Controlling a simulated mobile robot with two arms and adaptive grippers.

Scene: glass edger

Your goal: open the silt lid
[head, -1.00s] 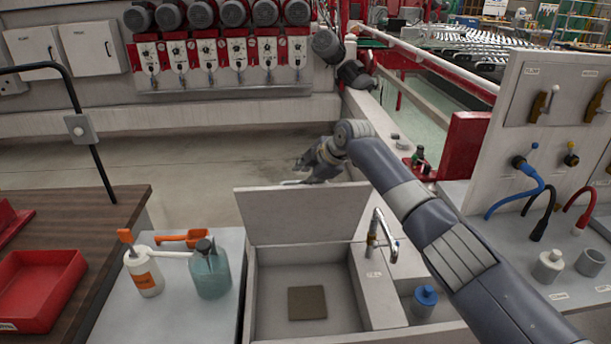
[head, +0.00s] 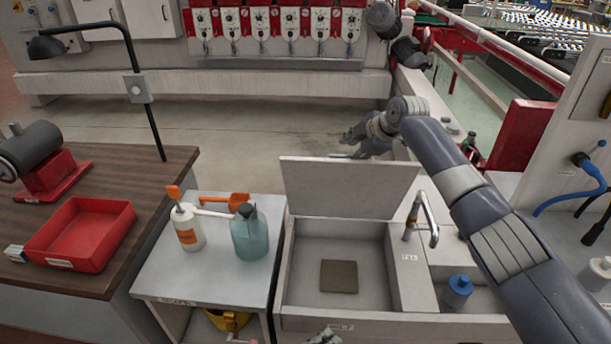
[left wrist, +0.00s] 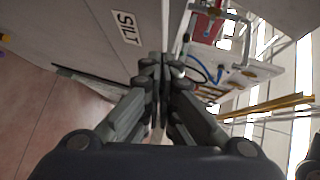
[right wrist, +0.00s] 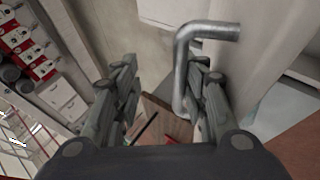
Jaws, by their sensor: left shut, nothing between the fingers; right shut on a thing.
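The silt lid (head: 345,190) is a flat grey panel standing raised at the back of the grey silt basin (head: 288,268) in the head view. The basin is uncovered, with a brown square (head: 339,276) on its floor. My right gripper (head: 345,142) is behind the lid's upper edge. My left gripper (head: 325,338) is at the basin's front, partly cut off. The left wrist view shows it shut and empty (left wrist: 163,65), near the SILT label (left wrist: 128,27).
A tap (head: 413,220) and a blue-capped bottle (head: 458,291) stand right of the basin. A side table (head: 170,278) at left holds a white bottle (head: 187,228), a teal bottle (head: 249,235) and an orange scoop (head: 225,198). A red tray (head: 82,235) sits farther left.

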